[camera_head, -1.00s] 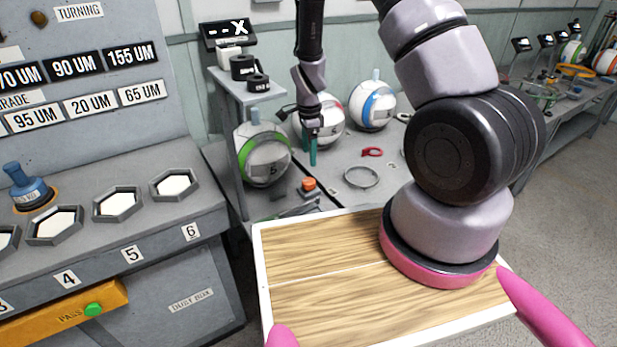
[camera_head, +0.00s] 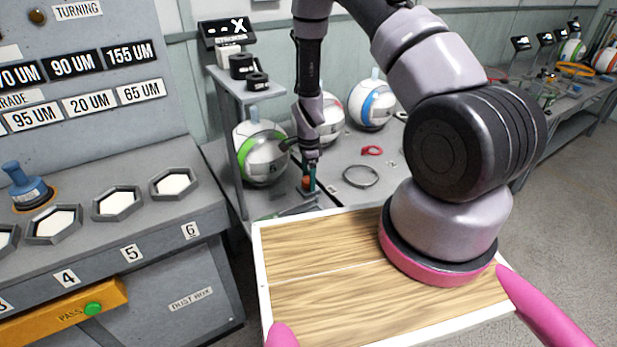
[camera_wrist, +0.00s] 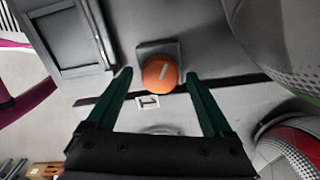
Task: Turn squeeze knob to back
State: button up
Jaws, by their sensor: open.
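The squeeze knob is an orange round knob with a pale slot mark. It shows whole in the wrist view (camera_wrist: 160,73), on a small grey base. In the head view the knob (camera_head: 306,184) is partly hidden by my gripper. My gripper (camera_head: 310,182) points down at it, with its green fingers open. In the wrist view the two fingertips of my gripper (camera_wrist: 159,75) are on either side of the knob, apart from it, with a gap on both sides.
A white and green ball (camera_head: 262,160) stands just left of my gripper, close to the wrist. A blue-striped ball (camera_head: 371,105) is behind. A metal ring (camera_head: 361,176) and a red clip (camera_head: 372,151) lie on the bench to the right. A wooden tray top (camera_head: 330,290) is in front.

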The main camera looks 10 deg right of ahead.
grip_shut()
jog(key=shift+n, duration=0.4)
jog(key=n, duration=0.4)
jog(key=shift+n, duration=0.4)
jog(key=n, duration=1.2)
jog(key=shift+n, duration=0.4)
jog(key=n, duration=0.5)
jog(key=shift+a, duration=0.1)
jog(key=shift+n, duration=0.3)
